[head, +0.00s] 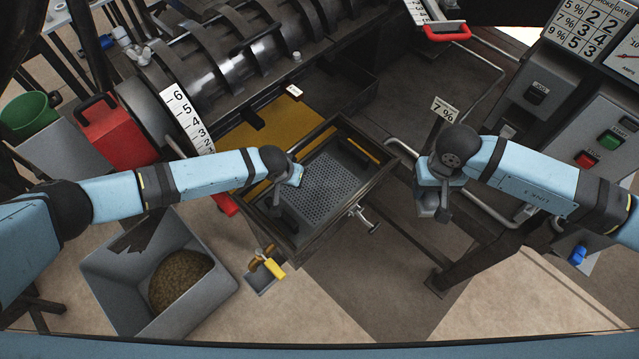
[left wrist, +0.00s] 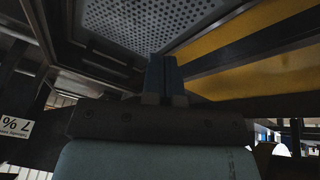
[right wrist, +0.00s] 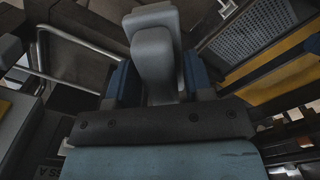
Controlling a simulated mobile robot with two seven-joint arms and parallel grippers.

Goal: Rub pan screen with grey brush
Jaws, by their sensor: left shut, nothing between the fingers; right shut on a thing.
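The pan screen (head: 325,187) is a grey perforated plate inside a dark-framed pan (head: 381,179) in the middle of the head view. The screen also shows in the left wrist view (left wrist: 150,18) and the right wrist view (right wrist: 252,35). My left gripper (head: 296,176) is shut and empty over the screen's left side; I cannot tell if it touches. My right gripper (head: 430,202) is shut on a grey block-like thing, seemingly the grey brush (right wrist: 155,50), to the right of the pan. Its bristles are not visible.
A grey bin (head: 205,310) with a brown heap stands at lower left. A yellow-handled tool (head: 272,267) is below the pan. A red can (head: 112,130) and green bucket (head: 30,115) are at left.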

